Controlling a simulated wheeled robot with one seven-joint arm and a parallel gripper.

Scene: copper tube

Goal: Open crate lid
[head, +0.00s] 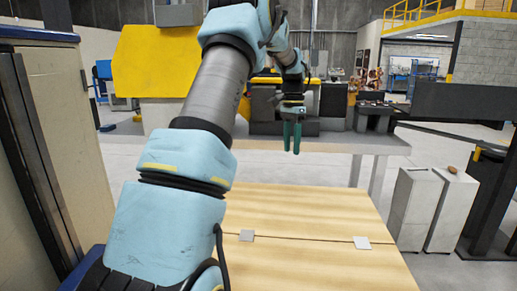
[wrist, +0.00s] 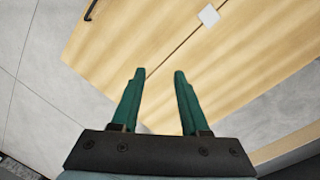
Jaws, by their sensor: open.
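The crate (head: 310,205) is a pale wooden box seen from above, with a flat closed top. A dark seam crosses the top, with two small grey plates on it, one left (head: 246,235) and one right (head: 361,243). In the wrist view the wooden top (wrist: 140,35) shows the seam, one grey plate (wrist: 208,15) and a dark bar handle (wrist: 92,10) at the upper left edge. My gripper (head: 292,152) hangs fingers down near the crate's far edge. Its green fingers (wrist: 155,75) are apart and empty. The handle is not visible in the head view.
A grey workbench (head: 340,143) with machinery stands behind the crate. Two white bins (head: 430,210) stand to the right, and a tall cabinet (head: 65,130) is at the left. Grey floor (wrist: 35,100) shows beside the crate.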

